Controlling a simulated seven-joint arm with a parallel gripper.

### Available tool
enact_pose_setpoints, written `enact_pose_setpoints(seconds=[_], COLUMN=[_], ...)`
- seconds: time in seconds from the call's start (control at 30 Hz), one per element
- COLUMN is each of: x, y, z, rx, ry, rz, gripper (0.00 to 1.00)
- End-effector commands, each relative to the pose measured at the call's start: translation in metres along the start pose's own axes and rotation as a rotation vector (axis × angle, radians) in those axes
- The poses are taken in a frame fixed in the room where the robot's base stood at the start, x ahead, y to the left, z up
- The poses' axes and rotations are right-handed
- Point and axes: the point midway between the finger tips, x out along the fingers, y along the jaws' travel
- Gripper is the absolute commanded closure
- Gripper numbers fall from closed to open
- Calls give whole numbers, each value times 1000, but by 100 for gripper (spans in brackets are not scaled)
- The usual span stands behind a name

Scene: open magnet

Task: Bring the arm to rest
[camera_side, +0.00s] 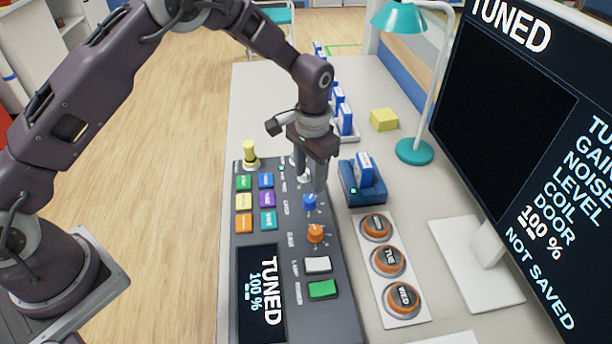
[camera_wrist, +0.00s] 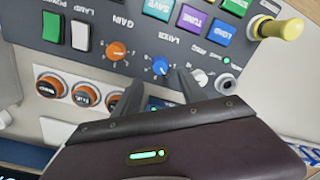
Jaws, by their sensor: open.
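My gripper (camera_side: 316,186) hangs fingers-down over the dark control panel (camera_side: 291,272), close to the blue knob (camera_side: 310,201). In the wrist view the two fingertips (camera_wrist: 161,79) are apart with nothing between them. The blue knob (camera_wrist: 160,67) lies just past the fingertips; I cannot tell whether a finger touches it. The orange knob (camera_side: 316,233) sits below the blue one in the side view. A pale knob (camera_wrist: 199,77) is partly hidden behind my gripper in the side view. The panel display (camera_side: 262,290) reads TUNED, 100 %.
A yellow-topped lever (camera_side: 250,155) rises at the panel's far end. A blue holder (camera_side: 351,190) with a cartridge stands right of my gripper. Orange round buttons (camera_side: 387,261), a teal lamp (camera_side: 415,152) and a large monitor (camera_side: 509,110) reading NOT SAVED are further right.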

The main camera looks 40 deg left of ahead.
Motion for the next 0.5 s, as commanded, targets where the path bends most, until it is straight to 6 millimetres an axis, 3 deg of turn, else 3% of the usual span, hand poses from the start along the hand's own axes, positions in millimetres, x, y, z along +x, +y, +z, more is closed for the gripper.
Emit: enact_pose_setpoints(seconds=[0.07,0.17,0.23,0.3,0.4,0.5], x=[-23,-87,-139,-184,-233,-259], y=[-4,-14,-21,-26,-30,-28], z=[3,22,49,85,147,213], rx=[-12,-44,-72,-99,-137,-171], ry=[22,81,134,187,267,346], rz=[3,10,16,19,19,11], gripper=[51,51,51,51,51,51])
